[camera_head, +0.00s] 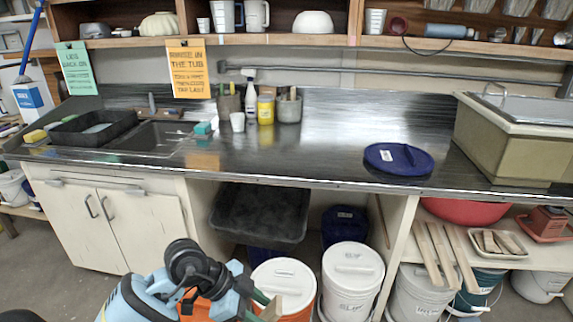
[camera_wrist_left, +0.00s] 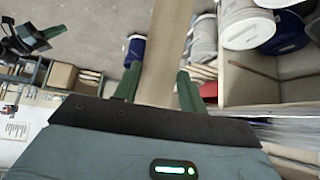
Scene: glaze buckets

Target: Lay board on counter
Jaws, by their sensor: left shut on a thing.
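A pale wooden board (camera_wrist_left: 168,55) runs between the green fingers of my left gripper (camera_wrist_left: 158,88), which is shut on it. The board extends away from the gripper toward the top of the left wrist view. In the head view my left gripper (camera_head: 262,300) is at the bottom edge, low in front of the counter, and only a small end of the board (camera_head: 271,309) shows. The dark metal counter (camera_head: 310,150) is behind and above it. A dark gripper with a green finger, apparently my right (camera_wrist_left: 45,36), shows at the wrist view's upper left; its opening is unclear.
A blue round lid (camera_head: 398,159) lies on the counter's right part, beside a large beige tub (camera_head: 510,135). Cups and bottles stand at the back near the sink (camera_head: 150,138). The counter's middle is clear. White-lidded buckets (camera_head: 352,265) and a black tray (camera_head: 260,212) are below.

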